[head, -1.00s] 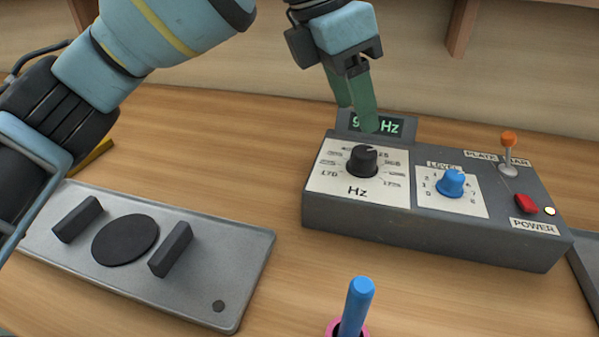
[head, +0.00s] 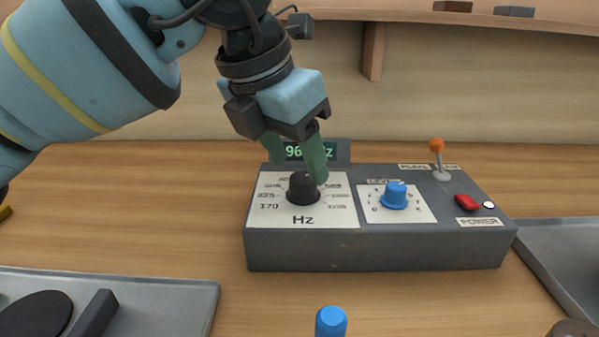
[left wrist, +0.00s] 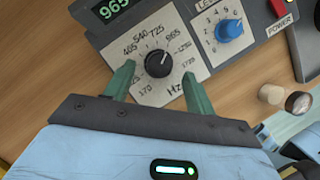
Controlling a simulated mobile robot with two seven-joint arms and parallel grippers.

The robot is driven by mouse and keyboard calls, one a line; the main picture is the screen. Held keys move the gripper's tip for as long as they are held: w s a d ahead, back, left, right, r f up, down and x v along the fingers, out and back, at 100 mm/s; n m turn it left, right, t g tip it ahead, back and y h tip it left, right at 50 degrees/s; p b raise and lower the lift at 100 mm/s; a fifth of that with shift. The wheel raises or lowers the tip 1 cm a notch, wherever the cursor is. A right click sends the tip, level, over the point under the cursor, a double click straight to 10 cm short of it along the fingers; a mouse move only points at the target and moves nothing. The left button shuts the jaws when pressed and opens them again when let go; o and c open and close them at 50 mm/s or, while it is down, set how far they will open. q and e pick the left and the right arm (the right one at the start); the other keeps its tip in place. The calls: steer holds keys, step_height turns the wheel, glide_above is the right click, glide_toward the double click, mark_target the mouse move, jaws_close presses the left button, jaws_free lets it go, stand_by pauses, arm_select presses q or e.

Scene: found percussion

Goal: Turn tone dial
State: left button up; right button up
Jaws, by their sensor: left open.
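The tone dial (head: 302,190) is a black knob on a white panel marked Hz, on the left of a dark grey box (head: 370,250). In the left wrist view the dial (left wrist: 159,63) has a white pointer line. The green display (head: 292,152) is partly hidden by a finger. My right gripper is out of view.
The box also carries a blue level knob (head: 395,195), an orange-tipped toggle (head: 437,160) and a red power switch (head: 467,202). A grey tray-like plate (head: 170,290) lies front left. A blue-topped stick (head: 331,322) stands in front. Another grey plate (head: 560,255) lies at right.

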mark_target(301, 190)
arm_select(q)
steer(key=shift+x, duration=1.45)
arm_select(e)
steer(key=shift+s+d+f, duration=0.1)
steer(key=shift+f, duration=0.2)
arm_select(q)
steer(key=shift+c, duration=0.3)
steer(key=c, duration=0.9)
steer(key=shift+r+m+p, duration=0.2)
steer(key=shift+m+p, duration=0.5)
steer(key=shift+a+m+g+h+p, duration=0.1)
steer(key=shift+m+g+h+p, duration=0.35)
steer(key=shift+m+p, duration=0.6)
steer(key=shift+w+f+m+g+p, duration=0.1)
steer(key=shift+m+g+p, duration=0.45)
steer(key=shift+m+p, duration=0.65)
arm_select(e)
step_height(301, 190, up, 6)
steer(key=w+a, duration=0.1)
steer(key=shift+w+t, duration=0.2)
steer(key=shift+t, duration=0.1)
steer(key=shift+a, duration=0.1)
